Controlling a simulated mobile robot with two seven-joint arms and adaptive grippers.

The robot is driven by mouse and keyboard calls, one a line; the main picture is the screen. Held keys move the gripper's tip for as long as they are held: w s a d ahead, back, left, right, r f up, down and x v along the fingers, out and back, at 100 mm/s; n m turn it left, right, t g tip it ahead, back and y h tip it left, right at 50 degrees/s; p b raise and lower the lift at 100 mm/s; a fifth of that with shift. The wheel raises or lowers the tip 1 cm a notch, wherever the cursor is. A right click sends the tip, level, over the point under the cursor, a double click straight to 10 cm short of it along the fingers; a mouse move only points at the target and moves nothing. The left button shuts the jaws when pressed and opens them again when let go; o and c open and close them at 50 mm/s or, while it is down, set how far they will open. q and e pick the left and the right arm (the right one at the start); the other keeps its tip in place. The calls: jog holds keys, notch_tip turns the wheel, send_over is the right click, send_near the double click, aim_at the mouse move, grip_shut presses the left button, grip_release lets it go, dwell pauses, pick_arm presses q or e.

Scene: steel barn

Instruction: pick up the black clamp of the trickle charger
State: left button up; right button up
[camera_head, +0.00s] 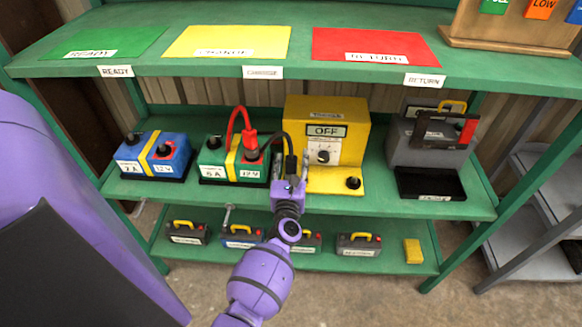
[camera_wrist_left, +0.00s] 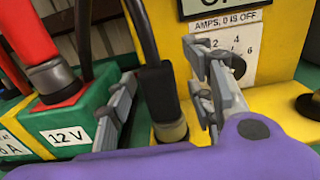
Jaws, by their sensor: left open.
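The yellow trickle charger (camera_head: 299,110) stands on the middle shelf with its display reading OFF. Its black clamp (camera_head: 291,165) stands upright at the charger's left front, with a black cable arching from its top. In the left wrist view the black clamp (camera_wrist_left: 158,92) is between the two grey fingers of my left gripper (camera_wrist_left: 163,100), which is open, with gaps showing. My left gripper (camera_head: 293,182) also shows in the head view, at the charger's lower left. The red clamp (camera_head: 249,141) is on the green 12 V battery (camera_head: 216,160). My right gripper is out of view.
A blue battery (camera_head: 150,157) stands left of the green one. A grey charger-like unit with a black tray (camera_head: 430,185) stands at the right. Small batteries with yellow handles (camera_head: 358,243) line the lower shelf. The upper shelf (camera_head: 200,68) overhangs the work area.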

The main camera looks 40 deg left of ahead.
pick_arm(q)
jog(key=shift+c, duration=0.2)
grip_shut()
